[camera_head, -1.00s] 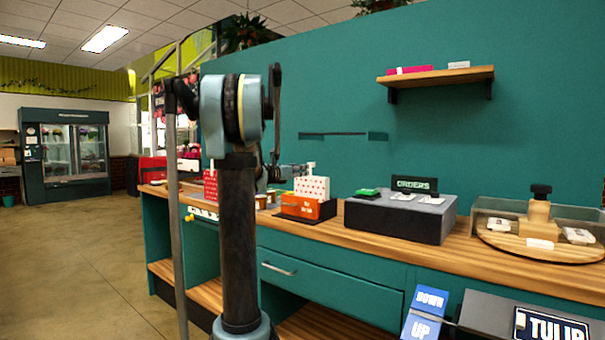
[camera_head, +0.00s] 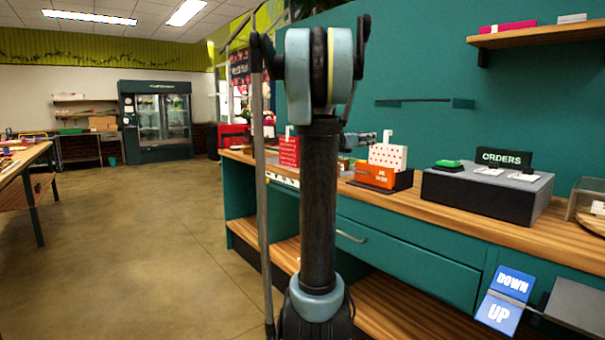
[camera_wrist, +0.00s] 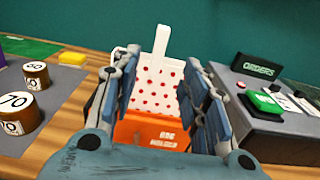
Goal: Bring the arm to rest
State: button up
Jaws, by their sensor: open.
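My gripper (camera_wrist: 162,62) is open in the wrist view, with its fingers spread to either side and nothing between them that it grips. Beyond the fingers stand a white card with red dots (camera_wrist: 158,88) and an orange box (camera_wrist: 150,136) on the wooden counter. In the head view my upright arm hides most of the gripper. A small grey-blue part of it (camera_head: 362,139) shows beside the dotted card (camera_head: 388,156) and orange box (camera_head: 375,177). I cannot tell the exact gap between gripper and card.
A dark block with an ORDERS sign (camera_head: 503,158) and green pad stands right on the counter (camera_head: 440,205). Weights marked 70 (camera_wrist: 16,112) and 50 (camera_wrist: 37,75) stand left in the wrist view. A DOWN/UP sign (camera_head: 505,300) is front right. Open floor (camera_head: 150,240) lies left.

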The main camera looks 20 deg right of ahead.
jog(key=w+a+r+n+t+y, duration=0.25)
jog(key=a+n+t+y, duration=0.6)
jog(key=a+n, duration=0.8)
jog(key=s+a+f+n+y, duration=0.2)
jog(key=a+f+n+y, duration=0.25)
jog(key=a+n, duration=0.35)
jog(key=s+a+f+n+y, duration=0.2)
jog(key=a+f+n+y, duration=0.3)
jog(key=a, duration=0.4)
jog(key=s+a+f+n+g+y, duration=0.1)
jog(key=s+a+f+n+g, duration=0.25)
jog(key=s+f+n, duration=0.45)
jog(key=s+a+f+n+g, duration=0.3)
jog(key=s+a+f+n, duration=0.2)
jog(key=s+f, duration=0.4)
jog(key=s+d+f+n+g+h, duration=0.1)
jog(key=s+f+n+g, duration=0.2)
jog(key=s+f, duration=0.3)
jog(key=s+d+f+n+g+h, duration=0.1)
jog(key=s+d+f+n+g, duration=0.1)
jog(key=s+f, duration=0.5)
jog(key=s+n+g, duration=0.1)
jog(key=s+n, duration=0.1)
jog(key=s, duration=0.2)
jog(key=shift+s+d+g, duration=0.2)
jog(key=shift+d+g, duration=0.1)
jog(key=shift+g, duration=0.1)
